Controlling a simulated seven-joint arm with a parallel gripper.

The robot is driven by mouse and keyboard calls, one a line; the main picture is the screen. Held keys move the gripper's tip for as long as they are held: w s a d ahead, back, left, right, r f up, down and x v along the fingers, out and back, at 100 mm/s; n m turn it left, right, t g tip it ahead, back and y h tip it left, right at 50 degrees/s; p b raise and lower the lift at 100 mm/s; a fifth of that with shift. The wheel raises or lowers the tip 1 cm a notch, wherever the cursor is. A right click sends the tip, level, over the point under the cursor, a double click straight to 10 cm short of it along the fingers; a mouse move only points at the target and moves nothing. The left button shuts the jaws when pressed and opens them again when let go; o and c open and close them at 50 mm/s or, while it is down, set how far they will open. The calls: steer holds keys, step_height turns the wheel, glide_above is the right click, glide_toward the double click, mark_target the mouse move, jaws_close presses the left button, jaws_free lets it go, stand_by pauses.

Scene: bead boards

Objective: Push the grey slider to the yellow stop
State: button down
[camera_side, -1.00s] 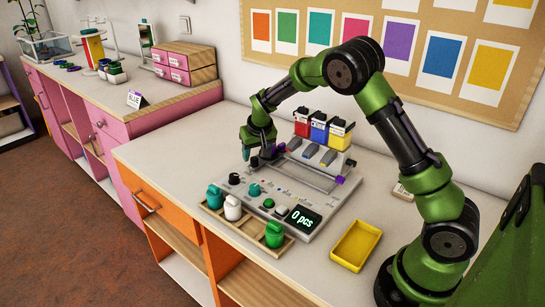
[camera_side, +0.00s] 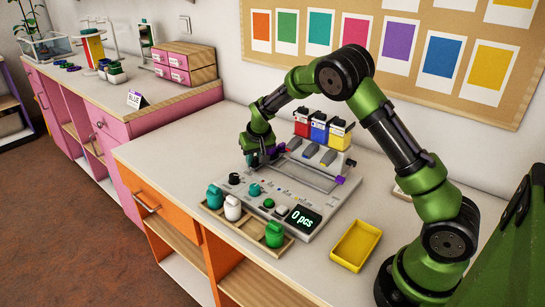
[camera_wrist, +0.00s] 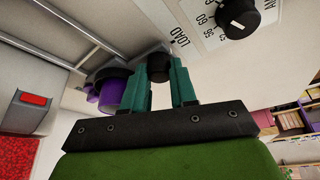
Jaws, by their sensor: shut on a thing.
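My gripper (camera_side: 254,159) is low at the left end of the grey machine (camera_side: 290,185). In the wrist view, its teal fingers (camera_wrist: 159,80) are shut on a dark knob (camera_wrist: 158,64) beside the LOAD lettering. The knob appears to be the slider's handle; the slider body is mostly hidden. Purple round parts (camera_wrist: 108,92) lie just left of the fingers. A purple piece (camera_side: 340,181) is at the right end of the frame-like rail. I cannot make out a yellow stop; the yellow hopper (camera_side: 338,134) stands behind.
Red (camera_side: 301,124) and blue (camera_side: 319,127) hoppers stand behind the rail. Jars in a wooden tray (camera_side: 285,248) line the front. A yellow tray (camera_side: 356,245) lies at the right. The display (camera_side: 303,218) reads 0 pcs. The counter left of the machine is clear.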

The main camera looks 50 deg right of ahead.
steer(key=s, duration=2.1)
steer(key=shift+s, duration=0.15)
steer(key=c, duration=1)
jaws_free()
steer(key=shift+c, duration=0.2)
steer(key=shift+o, duration=0.7)
steer(key=shift+a+r, duration=0.15)
steer(key=shift+r, duration=0.3)
steer(key=v, duration=1.6)
